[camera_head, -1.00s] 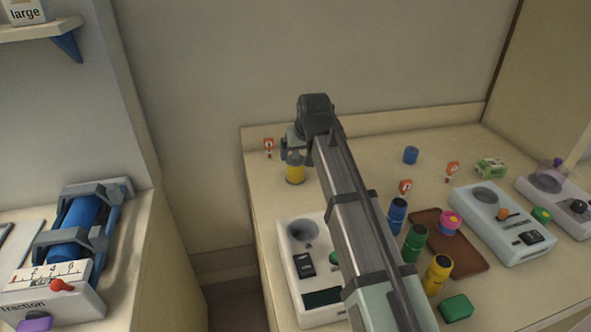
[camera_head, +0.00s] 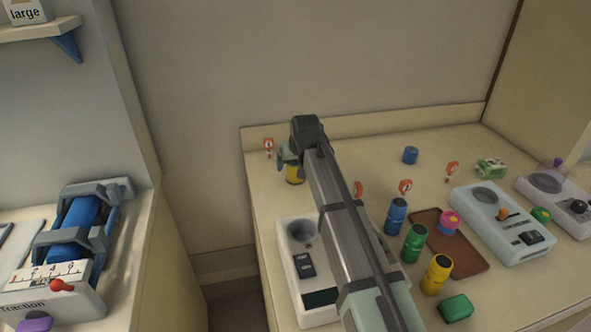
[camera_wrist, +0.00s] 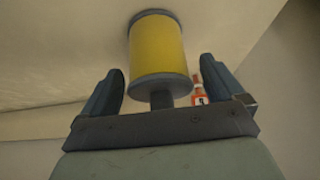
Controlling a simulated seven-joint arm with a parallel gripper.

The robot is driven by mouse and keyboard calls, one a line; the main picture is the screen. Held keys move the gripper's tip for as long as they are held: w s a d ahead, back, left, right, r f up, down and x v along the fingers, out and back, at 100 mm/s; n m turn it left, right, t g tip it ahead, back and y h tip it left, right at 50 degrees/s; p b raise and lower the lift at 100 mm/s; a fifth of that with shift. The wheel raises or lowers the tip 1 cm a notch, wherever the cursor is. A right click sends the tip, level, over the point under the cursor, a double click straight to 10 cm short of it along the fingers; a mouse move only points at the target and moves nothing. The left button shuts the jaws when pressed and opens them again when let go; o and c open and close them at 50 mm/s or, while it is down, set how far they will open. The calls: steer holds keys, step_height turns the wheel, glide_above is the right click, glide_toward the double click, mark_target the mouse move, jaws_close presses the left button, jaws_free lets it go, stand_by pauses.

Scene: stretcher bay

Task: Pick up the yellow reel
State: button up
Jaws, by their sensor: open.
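The yellow reel (camera_head: 294,174) stands on the counter near its left back corner, partly hidden by my arm in the head view. In the wrist view the yellow reel (camera_wrist: 158,50) has grey rims and lies between and just beyond my fingertips, with a gap on each side. My gripper (camera_wrist: 162,85) is open, one blue-grey finger on either side. In the head view my gripper (camera_head: 288,160) is at the reel, its fingers mostly hidden by my wrist.
A small red-and-white marker (camera_head: 269,147) stands left of the reel. A white device (camera_head: 290,262) is in front. A blue cylinder (camera_head: 410,155), bottles such as the blue bottle (camera_head: 396,217), and a brown tray (camera_head: 470,258) are to the right. The back wall is close behind.

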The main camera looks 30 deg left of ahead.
steer(key=shift+f, duration=0.1)
steer(key=shift+c, duration=0.3)
steer(key=c, duration=1)
